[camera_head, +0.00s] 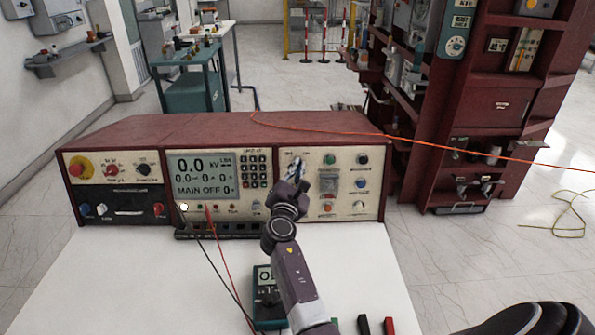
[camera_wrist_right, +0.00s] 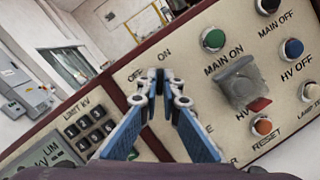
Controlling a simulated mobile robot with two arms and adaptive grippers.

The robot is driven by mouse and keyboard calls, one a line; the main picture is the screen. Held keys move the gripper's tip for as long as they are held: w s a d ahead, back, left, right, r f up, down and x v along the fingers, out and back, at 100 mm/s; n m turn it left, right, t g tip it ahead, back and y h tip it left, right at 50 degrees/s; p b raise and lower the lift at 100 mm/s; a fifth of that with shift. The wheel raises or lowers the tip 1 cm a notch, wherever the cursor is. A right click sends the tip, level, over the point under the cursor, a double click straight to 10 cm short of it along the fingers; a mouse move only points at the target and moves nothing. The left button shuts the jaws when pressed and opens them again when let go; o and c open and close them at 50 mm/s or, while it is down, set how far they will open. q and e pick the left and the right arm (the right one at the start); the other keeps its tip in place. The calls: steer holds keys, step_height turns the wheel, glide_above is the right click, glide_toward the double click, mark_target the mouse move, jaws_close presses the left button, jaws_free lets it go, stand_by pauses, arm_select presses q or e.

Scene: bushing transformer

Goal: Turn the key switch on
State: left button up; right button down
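The key switch is at the upper left of the right-hand cream panel (camera_head: 374,208), by the OFF and ON labels that show in the right wrist view. The switch and any key in it are hidden behind my fingertips. My right gripper (camera_head: 296,166) reaches up to that spot from the front. In the right wrist view, its two blue fingers (camera_wrist_right: 160,76) come close together at the tips, just below and between OFF and ON. I cannot tell whether they are closed on a key. The screen (camera_head: 203,176) reads 0.0 kV and MAIN OFF. My left gripper is not in view.
A green MAIN ON button (camera_wrist_right: 213,39), a blue button (camera_wrist_right: 292,48) and a grey covered switch (camera_wrist_right: 240,82) lie right of my fingers. A red emergency knob (camera_head: 79,167) is at the far left. Black and red leads hang over the white table (camera_head: 140,280).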

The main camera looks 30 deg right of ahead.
steer(key=shift+m, duration=0.8)
steer(key=shift+g, duration=0.3)
steer(key=c, duration=2.2)
jaws_free()
steer(key=shift+o, duration=0.2)
steer(key=shift+r, duration=0.1)
step_height(320, 180, up, 10)
